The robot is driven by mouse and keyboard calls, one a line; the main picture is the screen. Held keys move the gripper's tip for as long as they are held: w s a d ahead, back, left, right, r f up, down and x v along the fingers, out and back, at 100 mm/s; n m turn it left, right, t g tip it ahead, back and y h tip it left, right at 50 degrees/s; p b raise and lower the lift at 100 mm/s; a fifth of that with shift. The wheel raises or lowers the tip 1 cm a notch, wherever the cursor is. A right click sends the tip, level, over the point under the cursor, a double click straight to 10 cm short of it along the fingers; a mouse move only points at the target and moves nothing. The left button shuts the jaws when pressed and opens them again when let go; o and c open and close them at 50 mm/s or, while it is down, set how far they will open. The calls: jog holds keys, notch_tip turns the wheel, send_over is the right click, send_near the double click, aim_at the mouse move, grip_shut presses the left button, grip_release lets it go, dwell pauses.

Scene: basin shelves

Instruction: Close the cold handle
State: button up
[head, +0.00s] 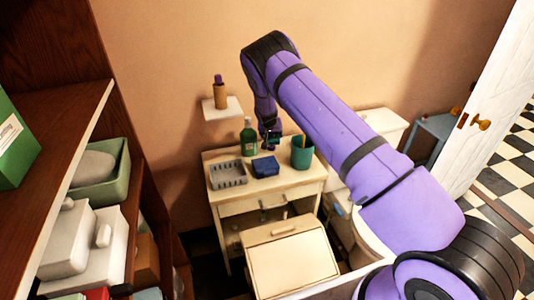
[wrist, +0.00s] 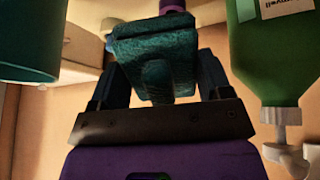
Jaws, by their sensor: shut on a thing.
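My gripper (head: 270,138) is above the small cream cabinet, between a green bottle (head: 249,138) and a teal cup (head: 303,153). In the wrist view, which looks upside down, my gripper (wrist: 157,88) is shut on a rough teal block (wrist: 155,62), perhaps a sponge. The green bottle (wrist: 268,60) with its white pump is close at the right, and the teal cup (wrist: 28,40) is at the left. I cannot make out a cold handle in either view. Part of a white rim (head: 362,232) shows behind my arm, and I cannot tell whether it is a basin.
On the cabinet (head: 275,193) are a grey slotted tray (head: 228,174) and a blue box (head: 265,167). A wall shelf (head: 222,108) holds a brown bottle (head: 219,92). A dark wooden shelf unit (head: 105,95) fills the left. A white door (head: 488,95) and checkered floor are at the right.

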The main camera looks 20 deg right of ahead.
jog(key=shift+f, duration=3.65)
jog(key=shift+f, duration=0.15)
jog(key=o, duration=0.8)
jog(key=shift+r, duration=0.35)
jog(key=v, duration=1.2)
jog(key=shift+d, duration=0.1)
